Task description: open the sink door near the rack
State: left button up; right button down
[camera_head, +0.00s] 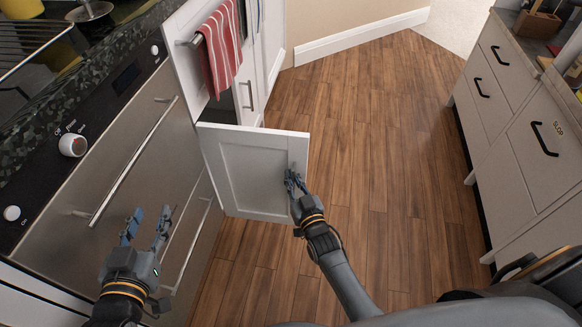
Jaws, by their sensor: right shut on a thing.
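The white cabinet door (252,172) stands swung out from the cabinet front, in the middle of the camera_head view. My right gripper (291,178) is shut at the door's free right edge, where its handle is; the fingers mostly cover the handle. A dark gap (222,108) shows behind the door's top edge. My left gripper (149,222) is open and empty, in front of the oven and apart from the door. A wire rack (38,55) lies at the upper left by the counter.
A red striped towel (223,48) hangs from a bar on a white panel above the door. The oven (100,160) with its long handle fills the left. White drawers (515,130) with black handles stand at right. The wood floor (370,150) between is clear.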

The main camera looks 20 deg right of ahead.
pick_arm(q)
notch_tip(320, 180, down, 5)
jog(key=s+a+g+y, duration=0.1)
jog(key=s+g, duration=0.2)
jog(key=shift+a+p, duration=0.15)
jog(key=shift+p, duration=0.3)
pick_arm(e)
jog(key=shift+s+a+f, duration=0.1)
jog(key=shift+s+a, duration=0.15)
jog(key=shift+s, duration=0.35)
jog(key=shift+s+a+f, duration=0.1)
jog(key=shift+s+a, duration=0.15)
jog(key=shift+s, duration=0.35)
jog(key=c, duration=1.4)
grip_release()
jog(key=shift+s+d+r, duration=0.1)
pick_arm(q)
jog(key=shift+d, duration=0.2)
jog(key=shift+a, duration=0.1)
pick_arm(e)
jog(key=s, duration=1.2)
jog(key=shift+d, duration=0.1)
